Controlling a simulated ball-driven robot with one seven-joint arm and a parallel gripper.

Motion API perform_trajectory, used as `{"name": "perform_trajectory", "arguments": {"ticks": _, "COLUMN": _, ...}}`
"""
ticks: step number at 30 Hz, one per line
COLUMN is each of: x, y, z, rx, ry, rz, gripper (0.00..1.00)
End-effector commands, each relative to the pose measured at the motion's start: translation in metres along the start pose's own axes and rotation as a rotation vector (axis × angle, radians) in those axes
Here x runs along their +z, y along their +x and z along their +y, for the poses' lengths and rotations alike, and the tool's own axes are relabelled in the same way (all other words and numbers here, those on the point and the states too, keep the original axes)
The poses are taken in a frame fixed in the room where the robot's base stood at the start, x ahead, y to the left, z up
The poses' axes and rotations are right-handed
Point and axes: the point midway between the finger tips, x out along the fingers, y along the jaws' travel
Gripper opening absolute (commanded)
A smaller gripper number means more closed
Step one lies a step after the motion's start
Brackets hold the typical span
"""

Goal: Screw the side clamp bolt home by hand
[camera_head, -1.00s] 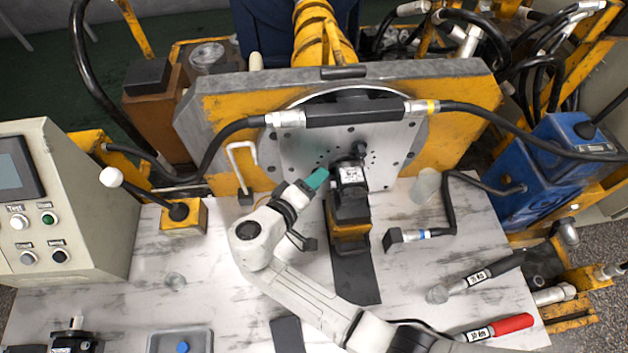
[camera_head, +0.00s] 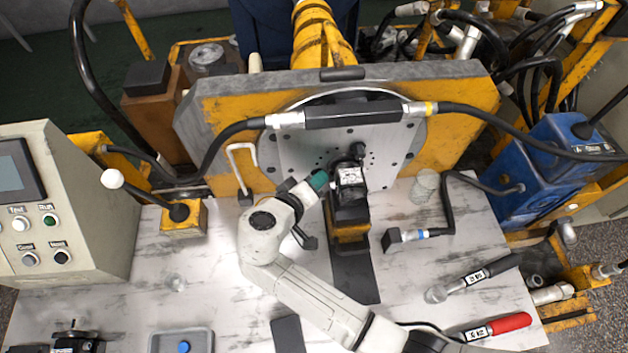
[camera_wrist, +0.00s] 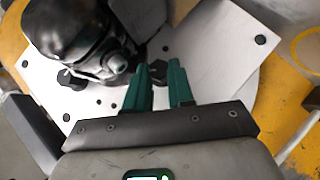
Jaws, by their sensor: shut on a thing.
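The black hydraulic motor (camera_head: 350,200) with a white label stands against the round grey plate (camera_head: 292,160), on a yellow and black support. My gripper (camera_head: 319,180), with teal fingers, is at the motor's left side. In the wrist view my gripper (camera_wrist: 160,78) is shut on a dark bolt head (camera_wrist: 158,70), the side clamp bolt, close to the plate. The bolt's shank and how deep it sits are hidden. The rounded black motor body (camera_wrist: 80,35) fills the upper left there. Another dark bolt head (camera_wrist: 70,79) is on the plate, apart from my fingers.
A white bent handle (camera_head: 242,165) and a lever box (camera_head: 184,217) stand to the left. A hose with a black elbow fitting (camera_head: 394,240) lies right of the motor. Torque wrenches (camera_head: 497,327) are at front right, a grey tray (camera_head: 181,341) at front left.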

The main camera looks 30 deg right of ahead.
Motion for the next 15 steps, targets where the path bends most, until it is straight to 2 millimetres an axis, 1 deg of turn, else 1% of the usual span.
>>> {"name": "perform_trajectory", "arguments": {"ticks": 5, "x": -0.0004, "y": 0.0001, "z": -0.0005, "rx": 0.000, "ry": 0.000, "rz": 0.001, "gripper": 0.00}}
{"name": "perform_trajectory", "arguments": {"ticks": 6, "x": -0.0005, "y": 0.0001, "z": -0.0005, "rx": 0.000, "ry": 0.000, "rz": 0.001, "gripper": 0.26}}
{"name": "perform_trajectory", "arguments": {"ticks": 13, "x": -0.0005, "y": 0.0001, "z": -0.0001, "rx": 0.001, "ry": 0.000, "rz": 0.001, "gripper": 0.48}}
{"name": "perform_trajectory", "arguments": {"ticks": 15, "x": -0.0005, "y": 0.0001, "z": 0.0002, "rx": 0.002, "ry": 0.000, "rz": 0.001, "gripper": 0.48}}
